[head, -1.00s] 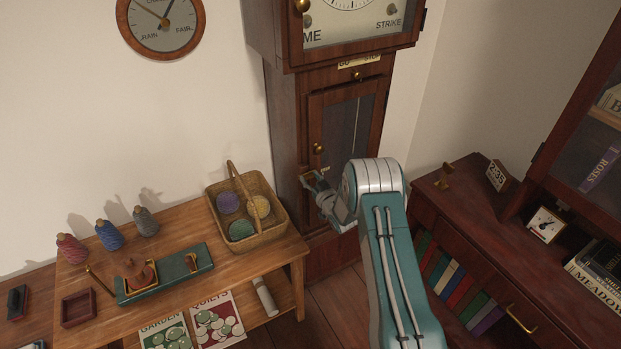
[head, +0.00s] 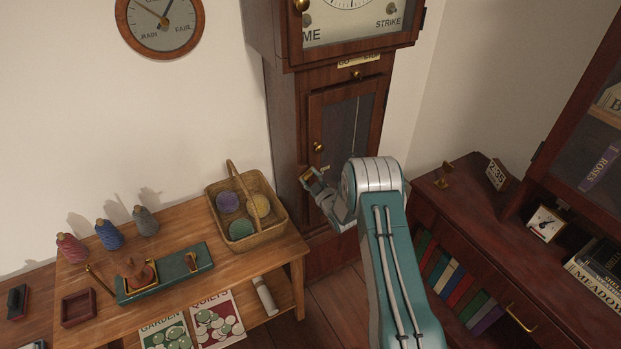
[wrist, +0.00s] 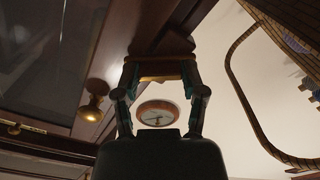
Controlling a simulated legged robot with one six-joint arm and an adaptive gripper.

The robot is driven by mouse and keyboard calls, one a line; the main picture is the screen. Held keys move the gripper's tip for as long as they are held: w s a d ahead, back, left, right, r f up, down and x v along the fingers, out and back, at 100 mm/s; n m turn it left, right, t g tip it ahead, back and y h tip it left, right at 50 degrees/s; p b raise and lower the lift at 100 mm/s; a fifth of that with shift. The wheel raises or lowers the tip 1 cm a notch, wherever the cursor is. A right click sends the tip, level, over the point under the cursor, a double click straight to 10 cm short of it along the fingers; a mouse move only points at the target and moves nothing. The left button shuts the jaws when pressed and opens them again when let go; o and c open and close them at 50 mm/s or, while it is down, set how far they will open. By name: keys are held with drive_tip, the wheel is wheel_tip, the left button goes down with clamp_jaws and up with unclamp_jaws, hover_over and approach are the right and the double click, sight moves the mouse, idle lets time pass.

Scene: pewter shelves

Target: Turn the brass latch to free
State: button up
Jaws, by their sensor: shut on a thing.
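My gripper (head: 310,180) is at the lower left of the tall clock's narrow door, in the middle of the head view. In the wrist view its two fingers (wrist: 160,85) are shut on a brass bar, which I take to be the brass latch (wrist: 160,78). The bar lies across between the fingertips, close to the dark wood. In the head view only a small brass-coloured bit shows at the fingertips. The latch's mount and any "free" mark are hidden or too small to read.
The clock door has a brass knob (head: 318,147), also in the wrist view (wrist: 93,105). A wicker basket (head: 275,232) with yarn balls stands on the wooden table just left of the gripper. A dark red cabinet (head: 455,205) stands at the right.

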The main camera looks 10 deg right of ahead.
drive_tip(key=n, duration=0.5)
drive_tip(key=shift+w+a+r+n, duration=0.15)
drive_tip(key=shift+a+r+n, duration=0.05)
drive_tip(key=shift+n, duration=0.2)
drive_tip(key=n, duration=0.5)
drive_tip(key=shift+a+f, duration=0.1)
drive_tip(key=shift+f, duration=0.05)
drive_tip(key=shift+n, duration=0.3)
drive_tip(key=o, duration=0.9)
drive_tip(key=shift+o, duration=1.2)
drive_tip(key=shift+f, duration=0.15)
drive_tip(key=shift+w+a, duration=0.1)
drive_tip(key=shift+a, duration=0.05)
